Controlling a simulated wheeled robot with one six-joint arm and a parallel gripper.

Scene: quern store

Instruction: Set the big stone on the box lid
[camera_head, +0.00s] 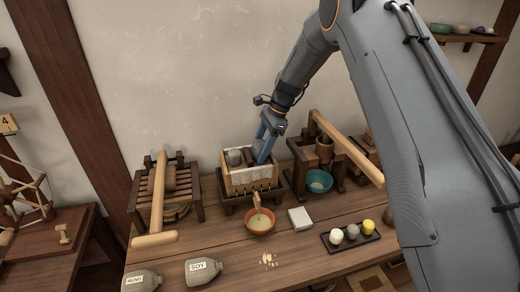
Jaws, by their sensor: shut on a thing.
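The wooden press box (252,180), with pale slats and white cloth at its front, stands on a dark stand at the middle of the table. A rounded grey stone (235,157) shows at the box's top left. My gripper (260,153) reaches down from above, its blue fingers at the box's top, just right of this stone. It is shut on what seems to be the big stone, mostly hidden by the fingers and box rim. The box lid is hidden inside the walls, and I cannot tell whether the held stone touches it.
An orange bowl (259,222) stands before the box, beside a white block (300,219). Wooden devices with long handles flank it, the left one (170,190) close by. A dark tray (351,237) holds three balls.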

